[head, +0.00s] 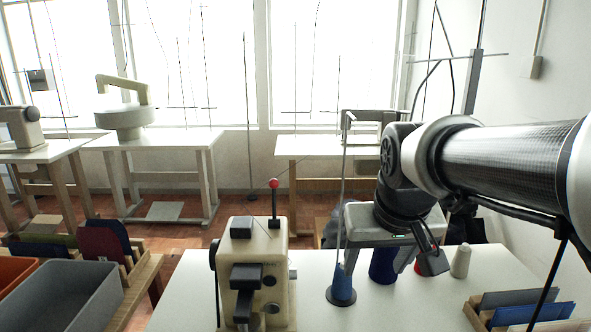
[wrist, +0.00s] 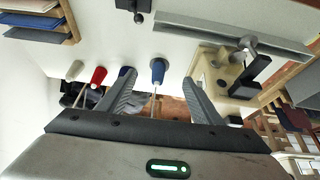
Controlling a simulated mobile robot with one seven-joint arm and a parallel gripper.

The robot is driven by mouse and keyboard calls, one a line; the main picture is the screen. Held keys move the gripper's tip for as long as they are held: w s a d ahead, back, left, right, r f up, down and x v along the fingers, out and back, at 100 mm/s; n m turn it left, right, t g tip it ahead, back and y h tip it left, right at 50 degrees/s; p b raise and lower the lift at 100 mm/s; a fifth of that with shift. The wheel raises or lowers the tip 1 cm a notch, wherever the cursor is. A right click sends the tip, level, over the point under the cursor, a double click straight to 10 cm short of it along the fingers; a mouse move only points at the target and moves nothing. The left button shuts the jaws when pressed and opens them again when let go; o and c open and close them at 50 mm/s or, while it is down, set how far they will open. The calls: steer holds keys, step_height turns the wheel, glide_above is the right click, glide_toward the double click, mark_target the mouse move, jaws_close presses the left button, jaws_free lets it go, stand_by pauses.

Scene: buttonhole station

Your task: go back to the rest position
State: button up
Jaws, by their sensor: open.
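My gripper shows in the wrist view (wrist: 162,88), with its two grey ridged fingers spread wide and nothing held between them. In the head view my wrist and the gripper body hang over the right part of the white table (head: 210,285), above the thread cones. The beige buttonhole machine (head: 265,262), with a red-knobbed lever (head: 273,185), stands on the table to the left of my gripper. It also shows in the wrist view (wrist: 207,70).
A blue cone (head: 342,284) sits on a stand with a tall rod. A dark blue cone (head: 382,266), a partly hidden red cone (head: 418,268) and a white cone (head: 460,261) stand right of it. A wooden rack (head: 478,318) holds folded cloth. A grey bin (head: 60,296) is at left.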

steer(key=s+f, duration=0.2)
steer(key=s, duration=1)
step_height(320, 180, up, 22)
steer(key=p, duration=2.2)
